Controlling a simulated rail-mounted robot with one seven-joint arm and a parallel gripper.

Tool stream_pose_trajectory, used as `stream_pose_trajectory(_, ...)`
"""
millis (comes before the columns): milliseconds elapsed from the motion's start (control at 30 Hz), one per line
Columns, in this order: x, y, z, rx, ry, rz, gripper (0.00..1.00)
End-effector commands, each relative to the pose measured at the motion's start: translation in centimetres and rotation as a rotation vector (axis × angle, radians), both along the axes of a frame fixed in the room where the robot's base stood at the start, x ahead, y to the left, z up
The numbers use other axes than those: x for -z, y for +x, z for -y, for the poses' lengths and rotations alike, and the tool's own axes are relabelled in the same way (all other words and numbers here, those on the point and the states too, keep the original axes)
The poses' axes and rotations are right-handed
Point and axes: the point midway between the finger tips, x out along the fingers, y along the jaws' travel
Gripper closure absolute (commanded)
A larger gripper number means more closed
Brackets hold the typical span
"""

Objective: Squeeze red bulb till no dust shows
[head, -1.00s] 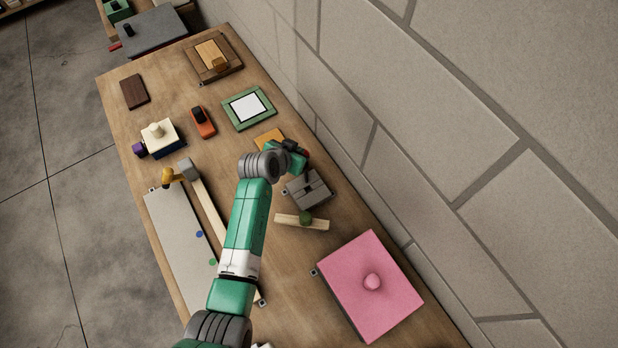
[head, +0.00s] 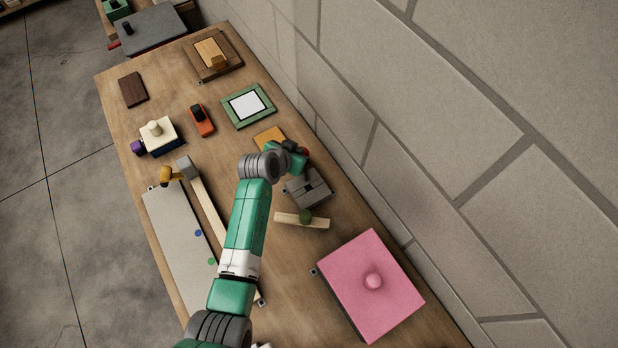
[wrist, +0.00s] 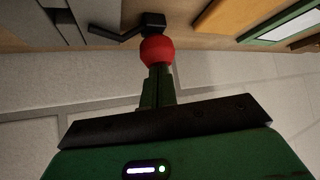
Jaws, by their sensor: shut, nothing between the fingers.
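The red bulb (wrist: 157,52) shows in the wrist view, with a black piece (wrist: 153,20) beyond it and a thin dark rod running off to the left. My gripper (wrist: 157,72) has its green fingers together, with their tips right at the near side of the bulb. I cannot tell whether they touch it. In the head view only a bit of the red bulb (head: 305,151) shows beside my gripper (head: 297,147). No dust can be made out in either view.
A pink box (head: 370,285) stands nearer along the bench. An orange-yellow plate (head: 269,138) and a green-framed panel (head: 248,106) lie beyond. The block wall bounds the right.

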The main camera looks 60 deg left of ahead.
Motion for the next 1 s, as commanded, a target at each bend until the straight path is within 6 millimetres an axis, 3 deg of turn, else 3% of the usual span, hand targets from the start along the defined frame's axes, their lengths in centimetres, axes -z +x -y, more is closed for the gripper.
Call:
stream_pose_trajectory(267,1.6,0.0,0.0,0.000,0.000,0.000,1.00)
stream_pose_trajectory(467,1.4,0.0,0.0,0.000,0.000,0.000,1.00)
stream_pose_trajectory(867,-1.2,0.0,0.0,0.001,-0.001,0.000,1.00)
stream_pose_trajectory(1000,-1.3,0.0,0.0,0.000,-0.001,-0.001,1.00)
